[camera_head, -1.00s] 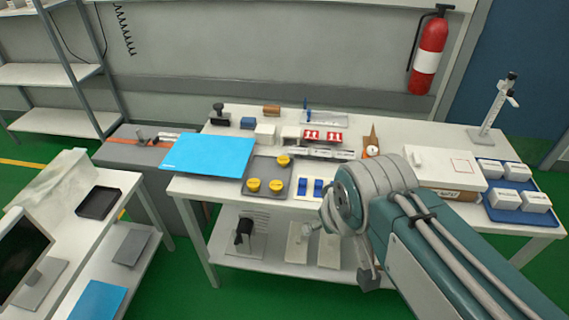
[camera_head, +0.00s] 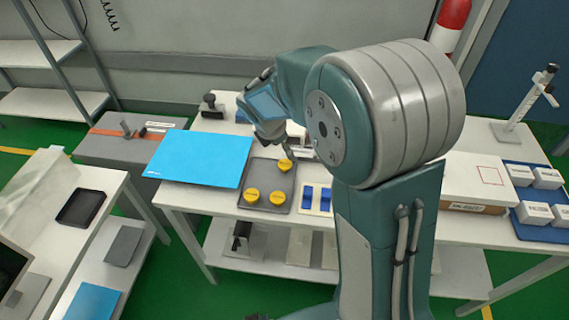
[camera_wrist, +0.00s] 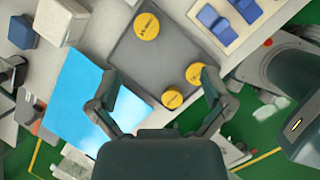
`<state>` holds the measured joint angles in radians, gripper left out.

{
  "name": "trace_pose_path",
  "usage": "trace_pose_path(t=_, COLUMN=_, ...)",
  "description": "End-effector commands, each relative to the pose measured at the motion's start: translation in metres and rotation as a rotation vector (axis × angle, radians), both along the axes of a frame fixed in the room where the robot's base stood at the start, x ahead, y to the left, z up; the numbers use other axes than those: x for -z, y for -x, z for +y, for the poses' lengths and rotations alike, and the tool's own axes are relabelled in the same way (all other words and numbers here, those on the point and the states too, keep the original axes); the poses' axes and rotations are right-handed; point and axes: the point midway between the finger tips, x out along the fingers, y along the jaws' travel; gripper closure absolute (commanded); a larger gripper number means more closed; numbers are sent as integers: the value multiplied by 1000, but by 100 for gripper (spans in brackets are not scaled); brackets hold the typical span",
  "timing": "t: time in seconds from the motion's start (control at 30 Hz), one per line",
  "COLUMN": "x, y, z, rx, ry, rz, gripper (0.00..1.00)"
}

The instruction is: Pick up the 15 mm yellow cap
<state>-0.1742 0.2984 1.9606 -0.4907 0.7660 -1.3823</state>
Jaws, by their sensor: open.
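Three round yellow caps stand on a grey tray (camera_head: 265,175): one at the back (camera_head: 285,165), one at front left (camera_head: 251,195) and one at front right (camera_head: 278,197). In the wrist view they show as one large cap (camera_wrist: 147,26) and two smaller-looking ones (camera_wrist: 195,73) (camera_wrist: 172,98). Their dark markings are too small to read, so I cannot tell which is 15 mm. My gripper (camera_wrist: 160,80) is open and empty above the tray, its fingers spread apart. In the head view it hangs just behind the tray, partly hidden by my arm.
A blue sheet (camera_head: 200,160) lies left of the tray. Blue pieces on a pale plate (camera_head: 325,208) sit to its right. A white box (camera_head: 480,178) and a blue tray of white boxes (camera_head: 540,215) are farther right. A fire extinguisher (camera_head: 452,22) hangs behind.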

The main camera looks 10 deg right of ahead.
Motion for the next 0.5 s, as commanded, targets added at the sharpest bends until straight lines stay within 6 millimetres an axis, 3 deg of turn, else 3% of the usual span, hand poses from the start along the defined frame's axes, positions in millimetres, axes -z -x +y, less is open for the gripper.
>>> trace_pose_path(t=0.03, x=13, y=-8, z=3, rx=-63, ry=25, rz=29, gripper=0)
trace_pose_path(t=0.2, x=35, y=-21, z=8, rx=-203, ry=76, rz=83, gripper=0)
trace_pose_path(t=0.5, x=72, y=-31, z=-3, rx=-225, ry=84, rz=95, gripper=0)
